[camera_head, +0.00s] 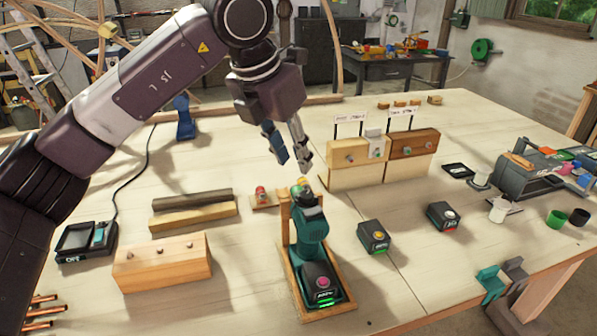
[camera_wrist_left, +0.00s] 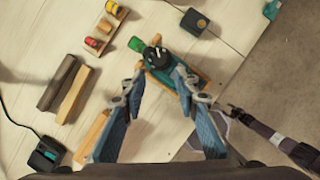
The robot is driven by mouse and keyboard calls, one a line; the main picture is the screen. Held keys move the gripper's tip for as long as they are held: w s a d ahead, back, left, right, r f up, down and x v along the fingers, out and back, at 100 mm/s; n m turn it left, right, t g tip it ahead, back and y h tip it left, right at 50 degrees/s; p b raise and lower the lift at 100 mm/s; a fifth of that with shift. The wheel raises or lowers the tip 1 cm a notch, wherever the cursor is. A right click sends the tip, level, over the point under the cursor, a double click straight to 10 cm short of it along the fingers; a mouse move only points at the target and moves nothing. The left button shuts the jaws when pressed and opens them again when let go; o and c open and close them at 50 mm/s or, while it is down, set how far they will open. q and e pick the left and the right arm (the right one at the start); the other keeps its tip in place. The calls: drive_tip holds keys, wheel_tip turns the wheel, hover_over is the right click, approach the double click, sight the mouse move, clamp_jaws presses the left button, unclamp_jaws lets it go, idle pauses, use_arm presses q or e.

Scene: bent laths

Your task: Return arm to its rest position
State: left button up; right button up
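My left gripper (camera_head: 292,160) is in the air above the middle of the table in the head view. Its two fingers are apart with nothing between them. In the left wrist view (camera_wrist_left: 158,78) the fingers are also spread. A teal cordless drill (camera_head: 312,238) stands in a wooden cradle (camera_head: 290,262) below and slightly right of the gripper, apart from it. The drill also shows beyond the fingertips in the left wrist view (camera_wrist_left: 156,57). My right gripper (camera_wrist_left: 235,114) is small at the right of the left wrist view; its finger opening is unclear. The head view does not show it.
The table holds a wooden block (camera_head: 163,265), a charger (camera_head: 85,243), dark battery-like boxes (camera_head: 373,236) (camera_head: 442,215) and wooden blocks on a stand (camera_head: 410,145). A grey toolbox (camera_head: 525,178) stands at right. Teal and grey clamps (camera_head: 492,285) sit at the front edge.

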use_arm(q)
drive_tip(key=shift+v, duration=0.8)
